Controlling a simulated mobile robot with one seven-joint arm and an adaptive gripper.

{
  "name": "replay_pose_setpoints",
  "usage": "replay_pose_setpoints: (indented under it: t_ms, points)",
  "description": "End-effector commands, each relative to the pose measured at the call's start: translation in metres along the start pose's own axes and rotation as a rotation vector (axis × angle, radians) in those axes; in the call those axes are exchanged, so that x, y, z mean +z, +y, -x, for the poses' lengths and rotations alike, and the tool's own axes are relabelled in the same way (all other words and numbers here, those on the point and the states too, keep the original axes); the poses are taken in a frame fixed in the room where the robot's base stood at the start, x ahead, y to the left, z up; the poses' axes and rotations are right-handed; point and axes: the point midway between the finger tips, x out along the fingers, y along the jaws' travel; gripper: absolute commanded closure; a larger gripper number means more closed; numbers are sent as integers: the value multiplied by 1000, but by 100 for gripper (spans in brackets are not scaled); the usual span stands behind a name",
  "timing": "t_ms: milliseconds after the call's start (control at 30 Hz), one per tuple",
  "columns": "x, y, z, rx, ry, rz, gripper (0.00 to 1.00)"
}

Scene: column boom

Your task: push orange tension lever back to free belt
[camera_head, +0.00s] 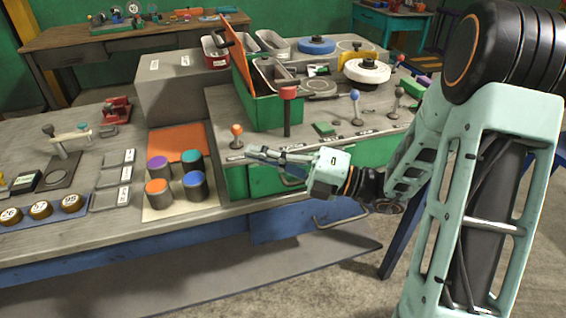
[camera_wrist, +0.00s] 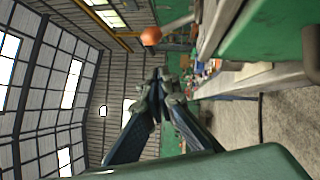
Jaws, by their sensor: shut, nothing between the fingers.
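The orange tension lever, with a ball knob (camera_head: 236,130) on a short stem, stands at the front left corner of the grey raised bench top. Its orange knob also shows at the top of the wrist view (camera_wrist: 151,36), with a pale stem running right from it. My gripper (camera_head: 250,154) is shut and empty, reaching left along the bench's front edge. Its tips are just right of and below the knob in the head view. In the wrist view the closed fingertips (camera_wrist: 161,76) are apart from the knob. I cannot make out the belt.
A red-topped post (camera_head: 288,95), a blue-knobbed lever (camera_head: 355,97) and a green box (camera_head: 268,108) with a raised orange lid stand behind my gripper. Several coloured-top cylinders (camera_head: 157,187) stand on the lower table to the left. The floor in front is clear.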

Motion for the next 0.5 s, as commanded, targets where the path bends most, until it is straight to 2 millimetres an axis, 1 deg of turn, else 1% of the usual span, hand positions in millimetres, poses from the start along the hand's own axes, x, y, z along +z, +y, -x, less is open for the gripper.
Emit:
replay_pose_setpoints:
  t_ms: [33, 200, 500]
  points:
    - [8, 0, -5, 0, -1, 6, 100]
    - [21, 0, -18, 0, -1, 5, 100]
    - [25, 0, -22, 0, -3, 2, 100]
